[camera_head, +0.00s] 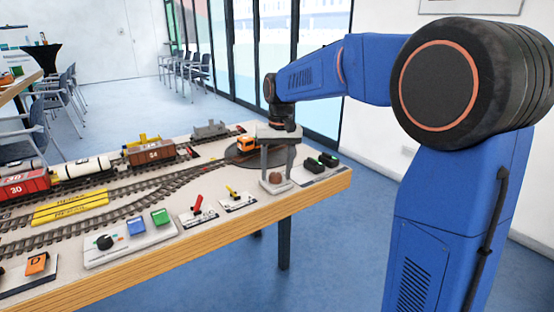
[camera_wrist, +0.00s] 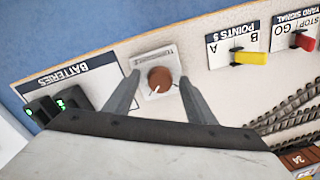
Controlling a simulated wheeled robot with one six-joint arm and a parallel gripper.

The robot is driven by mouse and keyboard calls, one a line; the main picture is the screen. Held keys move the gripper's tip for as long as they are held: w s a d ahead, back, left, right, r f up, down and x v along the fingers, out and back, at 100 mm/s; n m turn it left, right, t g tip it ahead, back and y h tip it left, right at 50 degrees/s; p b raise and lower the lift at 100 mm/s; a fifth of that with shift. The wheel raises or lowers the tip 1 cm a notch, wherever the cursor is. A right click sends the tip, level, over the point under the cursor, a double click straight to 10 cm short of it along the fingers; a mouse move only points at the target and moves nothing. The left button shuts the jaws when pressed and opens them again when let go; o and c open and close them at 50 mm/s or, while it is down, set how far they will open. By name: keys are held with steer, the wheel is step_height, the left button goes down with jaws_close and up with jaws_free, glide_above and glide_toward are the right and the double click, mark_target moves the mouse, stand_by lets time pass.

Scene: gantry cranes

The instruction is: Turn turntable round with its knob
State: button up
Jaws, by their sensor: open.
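The turntable (camera_head: 236,156) is a dark round disc at the far right part of the layout, with an orange locomotive (camera_head: 247,143) at it. Its knob (camera_wrist: 159,80) is round and brown with a pale pointer mark, on a small light plate (camera_wrist: 148,69). The knob also shows in the camera_head view (camera_head: 276,178), low between the fingers. My gripper (camera_head: 277,172) points down over it, open. In the wrist view my gripper's fingertips (camera_wrist: 160,76) stand on either side of the knob, with visible gaps. The turntable is not visible in the wrist view.
The batteries panel (camera_head: 321,164) is right of the knob. The yellow points lever (camera_head: 232,191) and red signal lever (camera_head: 197,204) stand left of it. Wagons (camera_head: 155,152) stand on the tracks behind. The table's front edge (camera_head: 200,257) is close.

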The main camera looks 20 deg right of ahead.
mark_target(280, 174)
step_height(280, 174, up, 17)
steer(key=d, duration=0.1)
steer(key=shift+r, duration=0.15)
steer(key=shift+s+d, duration=0.1)
steer(key=shift+s, duration=0.05)
stand_by(0.4)
steer(key=s+d+f+t, duration=0.15)
steer(key=s+f, duration=0.25)
steer(key=s, duration=0.5)
steer(key=s+d+f+t, duration=0.15)
steer(key=s+f, duration=0.25)
steer(key=s, duration=0.5)
steer(key=s+d+f+n+t, duration=0.1)
steer(key=s+d+f, duration=0.1)
steer(key=s+f, duration=1.3)
steer(key=shift+s+d+t+h, duration=0.15)
steer(key=shift+d+t+h, duration=0.2)
steer(key=shift+t+h, duration=0.05)
steer(key=shift+c, duration=0.6)
